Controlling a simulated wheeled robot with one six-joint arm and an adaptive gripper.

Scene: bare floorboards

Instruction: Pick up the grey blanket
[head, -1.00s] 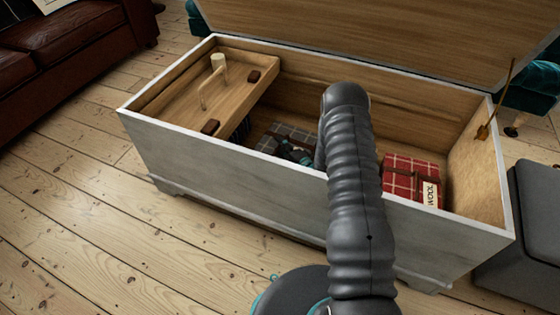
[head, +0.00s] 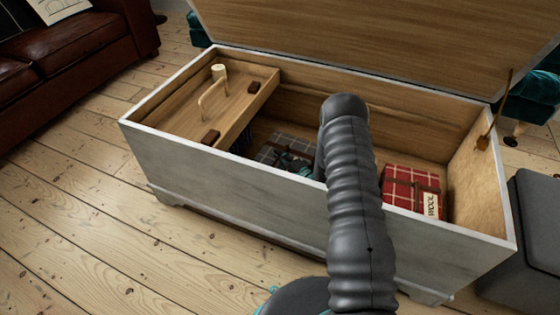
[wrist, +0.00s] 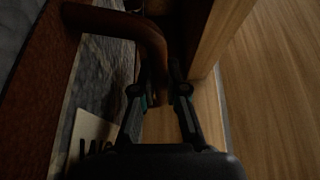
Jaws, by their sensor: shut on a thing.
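The grey plaid blanket (head: 272,152) lies inside the open chest, below and just right of the raised tray. In the wrist view the blanket's grey cloth (wrist: 98,85) fills the left side, with brown strapping and a pale label on it. A brown handle curves out from the strapping to my gripper (wrist: 160,75). My fingers are close together on this handle. My gripper (head: 298,160) also shows in the head view, low in the chest at the blanket's right side. My arm hides part of the chest's middle.
The chest (head: 220,175) has high pale walls around the blanket. A wooden tray (head: 232,105) with a peg and handle covers its left end. A red plaid blanket (head: 398,180) lies to the right. The lid (head: 400,35) stands open behind.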

